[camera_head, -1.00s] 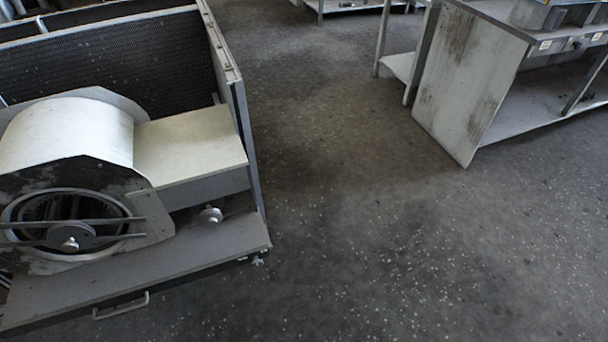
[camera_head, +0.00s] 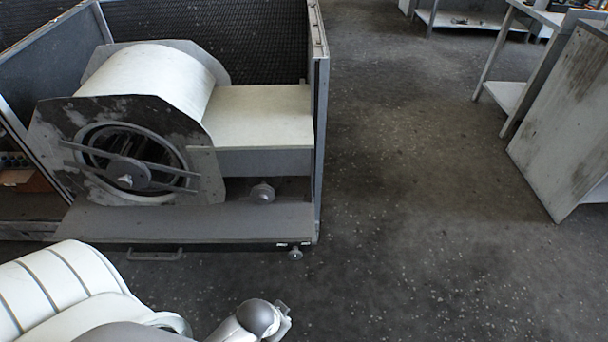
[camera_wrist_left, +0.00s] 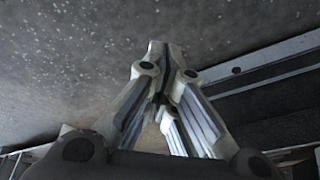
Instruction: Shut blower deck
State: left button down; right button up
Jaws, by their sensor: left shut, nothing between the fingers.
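The blower deck (camera_head: 190,224) is a grey flat shelf at the left in the head view, sticking out from the open front of the housing. It carries the blower (camera_head: 150,90), with its pale drum and round belt-driven opening. A bar handle (camera_head: 155,256) hangs on the deck's front edge. My left gripper (camera_wrist_left: 160,52) is shut and empty in the wrist view, above the floor, with a long grey edge (camera_wrist_left: 265,75) to its right. In the head view my left arm reaches in at the bottom, in front of the deck; the fingers are hard to make out there. My right gripper is out of view.
The housing's side wall (camera_head: 320,120) stands right of the blower. A round knob (camera_head: 295,254) sits below the deck's right front corner. Metal tables (camera_head: 570,110) stand at the right. The floor (camera_head: 420,200) between is clear.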

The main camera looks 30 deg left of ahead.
pick_arm(q)
jog(key=w+a+r+m+t+y+b, duration=0.1)
jog(key=w+a+r+m+t+b, duration=0.1)
jog(key=w+a+r+m+t, duration=0.6)
jog(key=w+a+r+m+t+b, duration=0.25)
jog(key=w+a+r+t, duration=0.3)
jog(key=w+r, duration=0.55)
jog(key=w+r+m+h, duration=0.1)
jog(key=w+m+h, duration=0.4)
jog(key=w, duration=0.9)
jog(key=m, duration=0.3)
jog(key=shift+w+d+r+t, duration=0.25)
jog(key=shift+d+t, duration=0.05)
jog(key=shift+t, duration=0.05)
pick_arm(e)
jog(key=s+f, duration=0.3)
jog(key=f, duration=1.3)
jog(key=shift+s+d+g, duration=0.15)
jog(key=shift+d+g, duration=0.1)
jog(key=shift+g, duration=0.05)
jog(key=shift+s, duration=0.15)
